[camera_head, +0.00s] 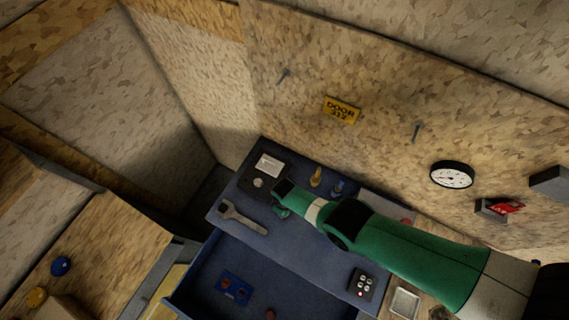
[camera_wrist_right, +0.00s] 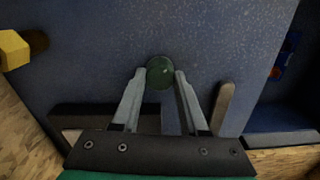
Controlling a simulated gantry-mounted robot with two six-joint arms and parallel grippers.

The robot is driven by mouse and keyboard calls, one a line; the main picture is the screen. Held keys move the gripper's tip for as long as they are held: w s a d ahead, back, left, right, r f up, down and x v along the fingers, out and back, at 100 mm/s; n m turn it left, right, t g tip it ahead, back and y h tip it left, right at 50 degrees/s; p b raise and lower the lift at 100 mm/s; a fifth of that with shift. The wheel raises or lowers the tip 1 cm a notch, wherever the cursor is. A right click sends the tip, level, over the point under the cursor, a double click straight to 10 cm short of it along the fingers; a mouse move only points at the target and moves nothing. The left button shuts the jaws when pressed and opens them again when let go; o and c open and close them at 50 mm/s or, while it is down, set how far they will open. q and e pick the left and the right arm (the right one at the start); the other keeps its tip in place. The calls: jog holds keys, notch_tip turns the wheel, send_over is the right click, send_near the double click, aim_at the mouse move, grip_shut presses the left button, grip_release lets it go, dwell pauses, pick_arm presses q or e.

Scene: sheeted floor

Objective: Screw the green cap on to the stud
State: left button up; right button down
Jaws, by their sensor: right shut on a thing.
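The green cap (camera_wrist_right: 160,72) is round and dark green, and sits between the two fingertips of my right gripper (camera_wrist_right: 160,80) in the right wrist view. My right gripper is shut on it, above the blue surface. In the head view my right gripper (camera_head: 281,206) is over the blue bench top, just below a dark block (camera_head: 257,186) with a white panel and a small pale round piece. The stud cannot be made out clearly; the cap or gripper may hide it. My left gripper is not in view.
A yellow peg-like piece (camera_head: 316,177) and a blue one (camera_head: 337,188) stand near the wall. A grey wrench (camera_head: 241,216) lies on the blue top (camera_head: 222,236). An open blue drawer (camera_head: 205,282) is in front. A small button box (camera_head: 362,283) stands to the right.

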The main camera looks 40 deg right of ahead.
jog(key=m, duration=0.6)
jog(key=shift+m, duration=0.3)
jog(key=m, duration=0.3)
jog(key=shift+m, duration=0.4)
jog(key=shift+c, duration=1.8)
grip_release()
